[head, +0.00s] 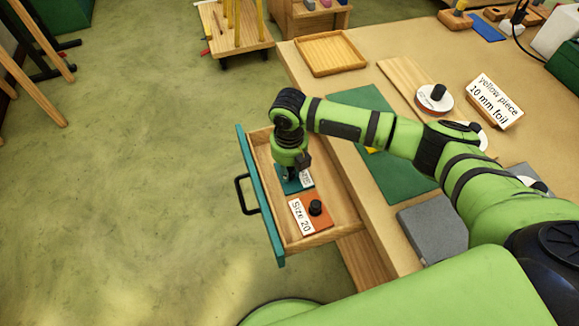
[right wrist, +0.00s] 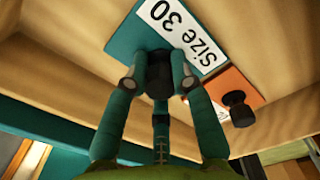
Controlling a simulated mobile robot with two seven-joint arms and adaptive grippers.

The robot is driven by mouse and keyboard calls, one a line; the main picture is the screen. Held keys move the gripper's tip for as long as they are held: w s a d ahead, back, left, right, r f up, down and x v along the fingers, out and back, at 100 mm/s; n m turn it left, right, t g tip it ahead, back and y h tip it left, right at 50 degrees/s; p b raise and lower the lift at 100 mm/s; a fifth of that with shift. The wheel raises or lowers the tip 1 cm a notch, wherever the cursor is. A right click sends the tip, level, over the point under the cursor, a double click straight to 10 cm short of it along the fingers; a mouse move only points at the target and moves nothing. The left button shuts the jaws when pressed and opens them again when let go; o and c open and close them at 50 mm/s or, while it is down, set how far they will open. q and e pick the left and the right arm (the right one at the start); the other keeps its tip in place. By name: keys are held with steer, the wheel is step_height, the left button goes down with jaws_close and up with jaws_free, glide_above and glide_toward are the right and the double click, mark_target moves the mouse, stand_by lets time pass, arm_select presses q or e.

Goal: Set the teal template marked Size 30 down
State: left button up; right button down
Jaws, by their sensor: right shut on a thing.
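The teal template (head: 291,187) with a white label is inside the open drawer (head: 341,196), at its middle. In the right wrist view the label on the teal template (right wrist: 133,42) reads Size 30. My right gripper (head: 292,172) points down into the drawer. Its fingers (right wrist: 160,75) are shut around the template's black knob. The template looks flat and close to the drawer floor; I cannot tell whether it touches. The gripper hides part of it in the head view. My left gripper is not in view.
An orange template (head: 318,218) marked Size 20, with a black knob, lies beside the teal one in the drawer. The drawer's teal front (head: 262,203) has a black handle. On the bench are a green mat (head: 395,178), a grey slab (head: 432,228) and an empty wooden tray (head: 330,53).

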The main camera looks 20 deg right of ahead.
steer(key=shift+f, duration=0.15)
steer(key=c, duration=1.1)
jaws_free()
steer(key=shift+o, duration=0.2)
steer(key=shift+r, duration=0.65)
step_height(320, 180, up, 11)
steer(key=b, duration=0.1)
steer(key=shift+b, duration=0.3)
steer(key=shift+r, duration=0.1)
